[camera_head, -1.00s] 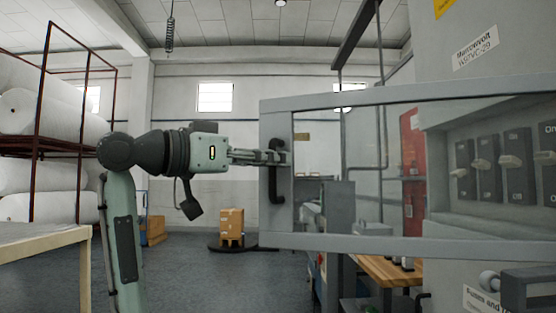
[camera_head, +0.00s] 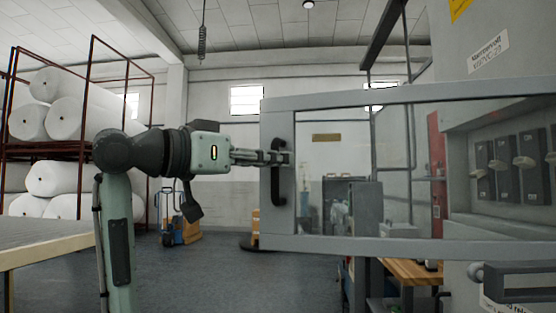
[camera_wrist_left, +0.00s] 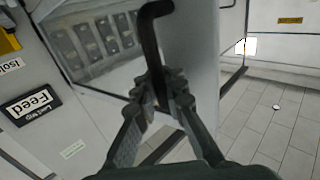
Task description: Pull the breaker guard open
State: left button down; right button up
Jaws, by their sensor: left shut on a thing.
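The breaker guard (camera_head: 380,246) is a grey frame around a clear pane. It stands swung out from the grey cabinet (camera_head: 470,90), with breakers (camera_head: 508,168) uncovered at the right. A black handle (camera_head: 278,192) is on the guard's left side. My left gripper (camera_head: 280,158) comes in from the left and is shut on this handle. In the left wrist view, the fingers (camera_wrist_left: 168,88) close around the dark bar of the handle (camera_wrist_left: 151,35), and the breakers (camera_wrist_left: 95,42) show behind it. My right gripper is not in view.
A wooden-edged table (camera_head: 50,246) stands at the lower left, before a red rack (camera_head: 90,152) of white rolls (camera_head: 62,118). A workbench (camera_head: 412,272) shows below the guard. A blue hand truck (camera_head: 170,230) stands at the back. The floor between is clear.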

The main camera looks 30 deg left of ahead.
pick_arm(q)
jog(key=shift+a, duration=0.15)
jog(key=c, duration=1.6)
grip_release()
jog(key=shift+s+a, duration=0.1)
jog(key=shift+a, duration=0.05)
jog(key=shift+s, duration=0.1)
jog(key=v, duration=1.1)
jog(key=shift+s, duration=0.35)
